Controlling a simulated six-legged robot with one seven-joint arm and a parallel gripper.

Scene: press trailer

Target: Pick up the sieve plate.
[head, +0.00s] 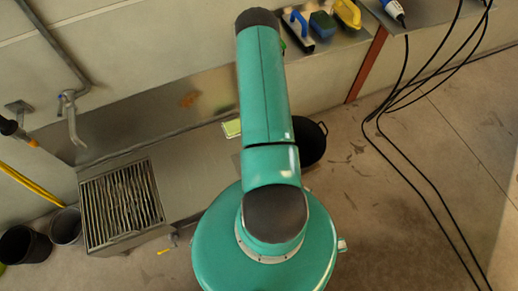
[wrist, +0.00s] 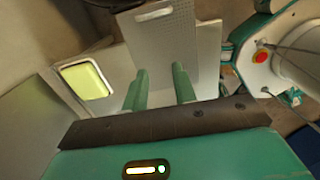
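The sieve plate (wrist: 160,45) shows in the wrist view as a flat grey plate with rows of small holes and a slot near its far edge. It lies at the top middle, over a pale metal surface. My gripper (wrist: 162,72) is open, its two green fingers apart. The fingertips overlap the plate's near part in the picture; I cannot tell whether they touch it. In the head view my arm hides the gripper, and I cannot make out the plate there.
A pale green block in a light frame (wrist: 85,80) lies left of the fingers; it also shows in the head view (head: 232,128). The metal sink counter (head: 185,165) has a slatted grate (head: 122,203). A black bucket (head: 313,142) stands right of my arm. Black cables (head: 385,120) hang at right.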

